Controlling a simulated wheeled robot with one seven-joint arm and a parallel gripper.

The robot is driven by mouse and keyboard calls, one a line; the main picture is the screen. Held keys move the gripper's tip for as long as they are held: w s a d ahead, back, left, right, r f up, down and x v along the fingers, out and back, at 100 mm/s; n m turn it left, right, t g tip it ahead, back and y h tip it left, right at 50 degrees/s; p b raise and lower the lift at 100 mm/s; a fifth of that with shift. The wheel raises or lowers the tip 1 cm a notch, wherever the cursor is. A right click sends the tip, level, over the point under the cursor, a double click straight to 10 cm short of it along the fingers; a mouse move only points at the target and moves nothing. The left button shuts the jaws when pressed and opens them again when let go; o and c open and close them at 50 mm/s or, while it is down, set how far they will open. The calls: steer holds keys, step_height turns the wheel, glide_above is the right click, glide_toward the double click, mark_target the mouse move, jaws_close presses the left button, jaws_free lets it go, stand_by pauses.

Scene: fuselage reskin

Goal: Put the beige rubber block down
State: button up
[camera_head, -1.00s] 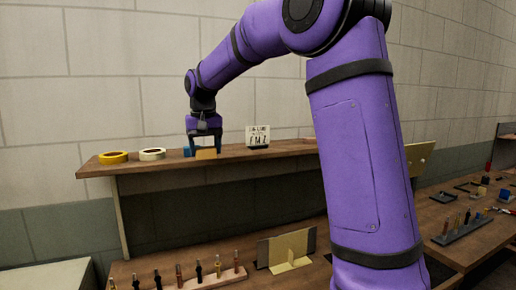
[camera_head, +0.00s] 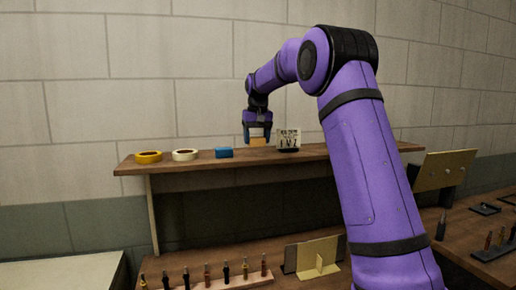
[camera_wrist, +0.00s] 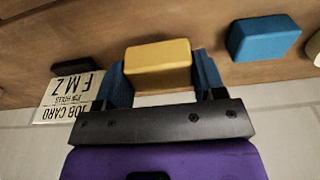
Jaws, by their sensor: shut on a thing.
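The beige rubber block (camera_wrist: 158,65) is between the two blue fingers of my gripper (camera_wrist: 162,82) in the wrist view. In the head view the block (camera_head: 258,141) shows at the fingertips of my gripper (camera_head: 257,137), at the level of the wooden shelf (camera_head: 330,154). My gripper is shut on it and points down. Whether the block touches the shelf or hangs just above it I cannot tell.
A blue block (camera_head: 223,153) is left of my gripper on the shelf, with a cream tape roll (camera_head: 185,155) and a yellow tape roll (camera_head: 148,157) farther left. A job card (camera_head: 289,138) stands close on the right. The shelf beyond the card looks clear.

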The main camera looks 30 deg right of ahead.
mark_target(258, 146)
steer(key=shift+w+d, duration=0.25)
steer(key=shift+d, duration=0.15)
steer(key=shift+d+f, duration=0.1)
steer(key=shift+f, duration=1.7)
steer(key=o, duration=0.9)
steer(key=shift+c, duration=0.2)
